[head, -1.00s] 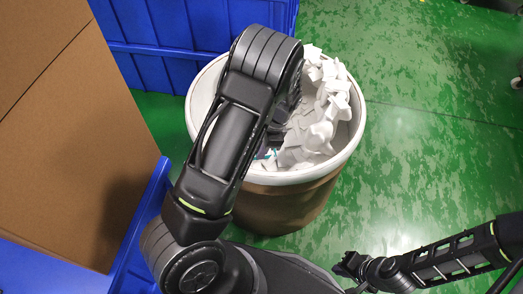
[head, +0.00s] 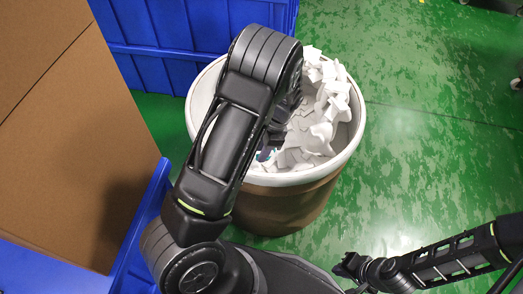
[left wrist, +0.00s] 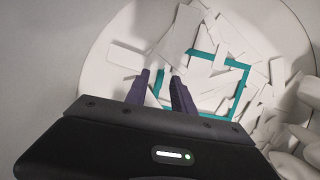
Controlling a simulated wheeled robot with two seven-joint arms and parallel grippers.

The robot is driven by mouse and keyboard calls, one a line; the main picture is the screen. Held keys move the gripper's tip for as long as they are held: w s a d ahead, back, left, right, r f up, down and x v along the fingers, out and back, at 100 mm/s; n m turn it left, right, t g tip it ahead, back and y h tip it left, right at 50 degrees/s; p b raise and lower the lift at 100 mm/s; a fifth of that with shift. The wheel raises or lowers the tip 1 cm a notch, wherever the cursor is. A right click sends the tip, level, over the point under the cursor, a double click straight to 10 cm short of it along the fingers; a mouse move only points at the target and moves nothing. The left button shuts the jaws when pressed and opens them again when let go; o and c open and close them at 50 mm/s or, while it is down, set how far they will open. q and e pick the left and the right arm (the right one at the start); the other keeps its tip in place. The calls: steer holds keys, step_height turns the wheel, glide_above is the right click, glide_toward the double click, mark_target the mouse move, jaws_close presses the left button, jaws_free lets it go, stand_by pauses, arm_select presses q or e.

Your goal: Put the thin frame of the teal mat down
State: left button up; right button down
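The thin teal frame (left wrist: 241,92) shows in the left wrist view as a rectangular outline lying among white scraps in the drum. White scraps seem to cover parts of it. My left gripper (left wrist: 160,74) reaches down into the drum; its two dark fingers stand apart, with one teal side of the frame between them and gaps seen beside it. In the head view my left arm hides most of this gripper and nearly all of the frame. My right gripper (head: 349,268) is away from the drum, low over the floor, too small to tell open or shut.
The brown drum (head: 290,207) with a white rim holds a heap of white scraps (head: 325,95), higher on its right side. A blue crate (head: 160,45) stands behind it, and a large cardboard box (head: 75,130) stands at left.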

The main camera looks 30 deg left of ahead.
arm_select(q)
steer(key=p+v, duration=0.2)
steer(key=v, duration=0.9)
steer(key=shift+r, duration=0.15)
steer(key=shift+w, duration=0.1)
